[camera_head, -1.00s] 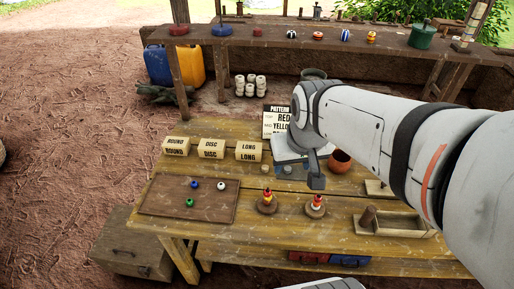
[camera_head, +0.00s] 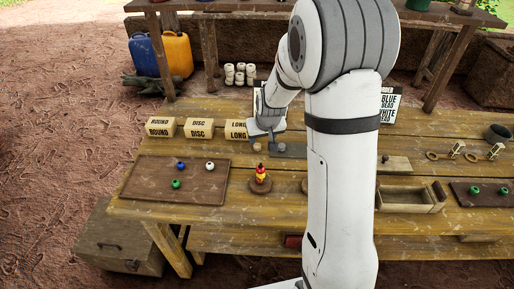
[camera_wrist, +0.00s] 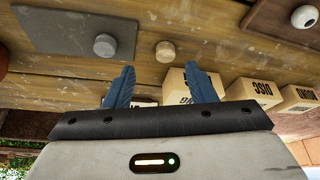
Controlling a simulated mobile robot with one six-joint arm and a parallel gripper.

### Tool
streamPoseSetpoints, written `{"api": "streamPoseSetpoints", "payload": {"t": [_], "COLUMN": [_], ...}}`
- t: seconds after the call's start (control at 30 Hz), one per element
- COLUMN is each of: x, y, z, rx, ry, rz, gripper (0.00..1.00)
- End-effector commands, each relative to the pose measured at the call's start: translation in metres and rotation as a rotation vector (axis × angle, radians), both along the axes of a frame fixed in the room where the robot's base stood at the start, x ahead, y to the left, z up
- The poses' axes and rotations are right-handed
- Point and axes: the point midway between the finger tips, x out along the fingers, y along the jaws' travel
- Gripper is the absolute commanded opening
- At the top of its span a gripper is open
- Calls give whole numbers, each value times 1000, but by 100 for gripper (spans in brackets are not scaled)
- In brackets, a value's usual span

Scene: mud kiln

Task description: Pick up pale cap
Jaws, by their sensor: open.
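A pale tan cap (camera_head: 257,147), small and round, stands on the wooden table in front of the box marked LONG. In the wrist view the pale cap (camera_wrist: 165,52) lies just beyond my fingertips, apart from them. A grey cap (camera_wrist: 104,45) sits beside it on a dark slate plate (camera_wrist: 72,22); the plate also shows in the head view (camera_head: 296,151). My gripper (camera_wrist: 159,72) is open with nothing between its two blue fingers. In the head view my gripper (camera_head: 267,134) is above the table near the pale cap, partly hidden by its own wrist.
Boxes marked ROUND (camera_head: 161,127), DISC (camera_head: 199,128) and LONG (camera_head: 237,130) stand close behind. A brown tray (camera_head: 145,190) with several beads lies left. A stacked peg (camera_head: 260,180) stands in front. My arm hides part of the table's middle.

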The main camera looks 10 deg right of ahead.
Motion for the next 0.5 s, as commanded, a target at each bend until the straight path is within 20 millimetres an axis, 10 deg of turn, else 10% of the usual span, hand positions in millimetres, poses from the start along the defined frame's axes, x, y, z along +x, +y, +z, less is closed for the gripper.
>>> {"api": "streamPoseSetpoints", "payload": {"t": [0.5], "x": [26], "y": [8], "z": [-51], "rx": [0], "ry": [4], "rz": [0], "gripper": [51]}}
